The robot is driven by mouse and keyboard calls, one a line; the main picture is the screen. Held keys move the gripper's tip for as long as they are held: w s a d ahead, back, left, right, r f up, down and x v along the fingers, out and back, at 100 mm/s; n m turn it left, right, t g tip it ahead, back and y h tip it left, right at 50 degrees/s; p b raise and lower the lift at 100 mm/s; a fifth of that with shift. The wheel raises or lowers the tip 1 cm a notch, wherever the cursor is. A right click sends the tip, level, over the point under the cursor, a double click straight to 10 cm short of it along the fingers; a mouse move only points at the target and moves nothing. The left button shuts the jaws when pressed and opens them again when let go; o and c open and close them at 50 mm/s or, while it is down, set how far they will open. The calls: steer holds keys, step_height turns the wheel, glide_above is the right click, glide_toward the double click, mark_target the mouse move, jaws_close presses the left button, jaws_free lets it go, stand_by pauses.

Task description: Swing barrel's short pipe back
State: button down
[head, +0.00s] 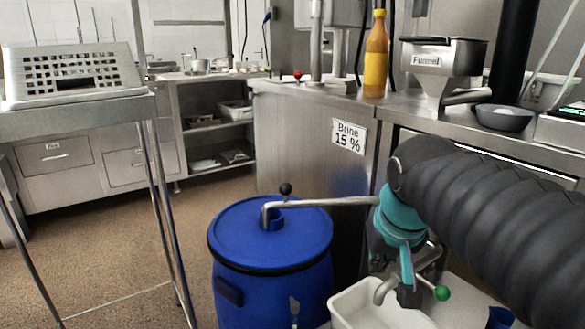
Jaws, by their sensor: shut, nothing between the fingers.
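The blue barrel (270,265) stands on the floor at centre. A short metal pipe (325,202) rises from its lid, bends, and runs level to the right. Its right end meets the outline of my teal wrist; I cannot tell whether they touch. A small black knob (286,189) stands above the lid beside the pipe's bend. My gripper (408,285) points down to the right of the barrel, shut and empty. It is partly lost against a metal spout (384,289) and a green-knobbed handle (441,293).
A white basin (350,303) lies below my gripper. The steel counter (310,125) with a "Brine 15 %" label stands behind the barrel. A rack with a perforated basket (75,70) stands left. Floor between rack and barrel is clear.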

steer(key=w+a+r+p, duration=0.2)
steer(key=w+a+r, duration=0.25)
steer(key=w, duration=0.45)
steer(key=w+a+r+g+p, duration=0.1)
steer(key=w+a+r+p, duration=0.1)
steer(key=w+a+r, duration=0.5)
steer(key=w+a+r+p, duration=0.2)
steer(key=w+a, duration=0.3)
steer(key=w, duration=0.5)
step_height(320, 180, down, 10)
steer(key=b, duration=0.1)
steer(key=shift+d+m+b, duration=0.2)
steer(key=shift+m+b, duration=0.15)
steer(key=shift+m, duration=0.05)
steer(key=shift+s, duration=0.1)
